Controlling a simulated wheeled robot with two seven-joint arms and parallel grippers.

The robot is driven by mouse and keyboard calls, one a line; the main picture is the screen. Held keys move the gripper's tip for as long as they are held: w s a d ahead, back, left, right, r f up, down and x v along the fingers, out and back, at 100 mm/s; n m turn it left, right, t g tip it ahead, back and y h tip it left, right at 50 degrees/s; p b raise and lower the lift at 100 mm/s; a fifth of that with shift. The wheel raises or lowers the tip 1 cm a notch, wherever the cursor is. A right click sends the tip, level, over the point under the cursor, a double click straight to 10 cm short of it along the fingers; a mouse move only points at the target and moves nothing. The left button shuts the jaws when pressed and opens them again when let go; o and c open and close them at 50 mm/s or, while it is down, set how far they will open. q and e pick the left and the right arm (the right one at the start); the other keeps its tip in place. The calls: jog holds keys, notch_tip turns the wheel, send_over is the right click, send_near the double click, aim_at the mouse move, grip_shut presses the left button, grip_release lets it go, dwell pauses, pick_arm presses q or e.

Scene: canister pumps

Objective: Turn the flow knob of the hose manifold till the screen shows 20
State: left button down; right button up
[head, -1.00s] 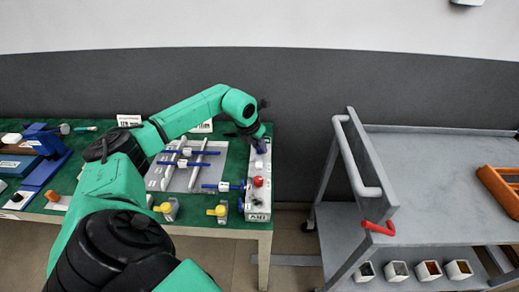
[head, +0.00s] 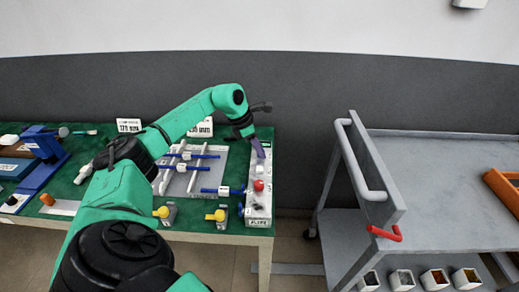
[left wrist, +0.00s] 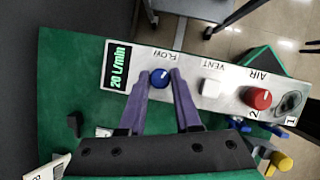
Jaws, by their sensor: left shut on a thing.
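The hose manifold is a white panel (head: 258,208) at the right end of the green table, also filling the top of the left wrist view (left wrist: 225,85). Its screen (left wrist: 118,68) reads 20 L/min. The blue flow knob (left wrist: 159,78), with a white mark, sits beside the FLOW label. My left gripper (left wrist: 160,76) has its two purple fingers on either side of this knob, shut on it. In the head view the left gripper (head: 259,152) hides the knob. My right gripper is not in view.
On the panel are a white VENT button (left wrist: 212,88) and a red AIR knob (left wrist: 257,98). Yellow-handled valves (head: 217,214) and blue-handled rods (head: 200,156) lie to the left. A grey cart (head: 440,190) stands right, across a floor gap.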

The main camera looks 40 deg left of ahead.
pick_arm(q)
jog(key=shift+r, duration=0.1)
dwell(0.4)
jog(key=c, duration=0.6)
grip_release()
jog(key=v, duration=1.4)
jog(key=shift+a+r, duration=0.2)
jog(key=shift+a, duration=0.05)
jog(key=shift+s+d+f, duration=0.1)
jog(key=shift+s, duration=0.05)
